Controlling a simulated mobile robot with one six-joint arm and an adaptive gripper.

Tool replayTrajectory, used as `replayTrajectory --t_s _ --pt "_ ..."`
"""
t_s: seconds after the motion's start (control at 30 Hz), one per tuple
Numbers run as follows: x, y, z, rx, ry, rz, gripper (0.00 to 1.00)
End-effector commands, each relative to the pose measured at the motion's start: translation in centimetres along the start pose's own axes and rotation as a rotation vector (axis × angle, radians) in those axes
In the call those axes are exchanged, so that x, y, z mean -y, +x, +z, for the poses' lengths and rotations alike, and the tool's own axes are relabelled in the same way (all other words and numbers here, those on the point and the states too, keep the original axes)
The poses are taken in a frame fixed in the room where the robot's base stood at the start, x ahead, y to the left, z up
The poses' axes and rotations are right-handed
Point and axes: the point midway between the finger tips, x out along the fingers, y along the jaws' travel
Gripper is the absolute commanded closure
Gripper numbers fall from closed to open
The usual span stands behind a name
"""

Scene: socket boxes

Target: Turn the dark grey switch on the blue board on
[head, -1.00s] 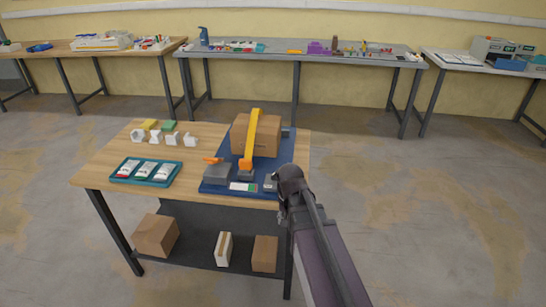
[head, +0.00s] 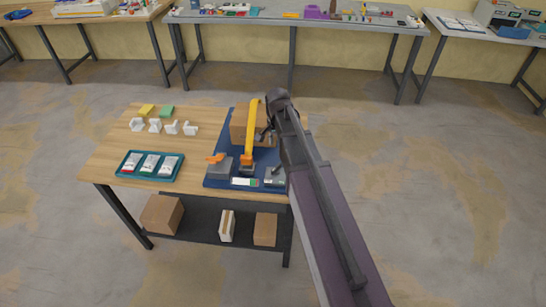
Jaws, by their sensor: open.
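The blue board (head: 210,182) lies on the right part of the wooden table. A small grey box (head: 274,178) with a dark lever-like part on top sits at its front right corner. This looks like the dark grey switch, but it is too small to read its position. My gripper (head: 266,134) is open and empty, above the back right of the board, beyond the switch in the picture. It appears apart from the switch. My arm comes in from the lower right and hides the board's right edge.
A tall yellow bar (head: 249,130) stands on the board before a cardboard box (head: 237,127), close to my gripper. A teal tray (head: 121,172) and white pieces (head: 155,126) lie on the table (head: 107,150).

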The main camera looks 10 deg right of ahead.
Motion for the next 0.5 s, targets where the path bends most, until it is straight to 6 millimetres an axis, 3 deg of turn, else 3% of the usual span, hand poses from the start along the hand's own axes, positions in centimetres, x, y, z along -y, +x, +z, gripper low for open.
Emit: replayTrajectory --t_s 0.5 --pt "0.50 -0.36 0.15 0.000 0.008 0.000 0.47"
